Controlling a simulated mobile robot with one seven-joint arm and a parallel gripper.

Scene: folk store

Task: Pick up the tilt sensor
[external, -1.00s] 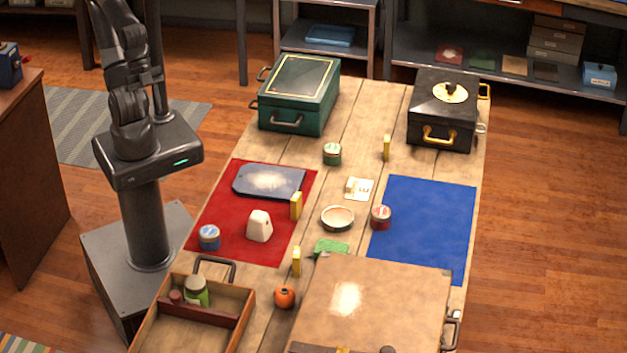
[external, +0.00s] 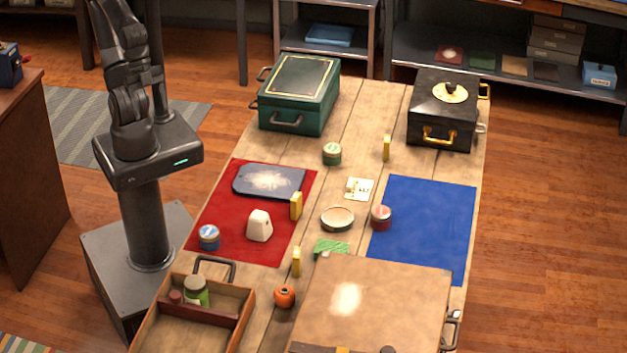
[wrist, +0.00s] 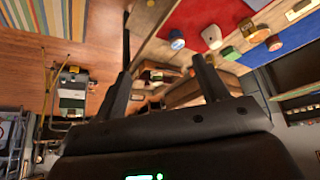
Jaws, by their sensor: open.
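No thing is clearly marked as the tilt sensor. A small white board with raised parts (external: 359,189) lies mid-table between the red and blue mats. A green board (external: 331,248) lies lower down beside the large tan case. A white wedge-shaped device (external: 259,226) stands on the red mat (external: 222,247); it also shows in the wrist view (wrist: 211,37). I cannot tell which of these is the tilt sensor. My gripper (wrist: 162,68) is open and empty in the wrist view, its fingers spread, away from the table things. It is outside the external view.
A wooden tray (external: 247,306) and tan case (external: 375,300) fill the near end. A green box (external: 299,95) and black box (external: 441,115) stand at the far end. Yellow blocks (external: 296,206), a bowl (external: 338,218) and jars are scattered between.

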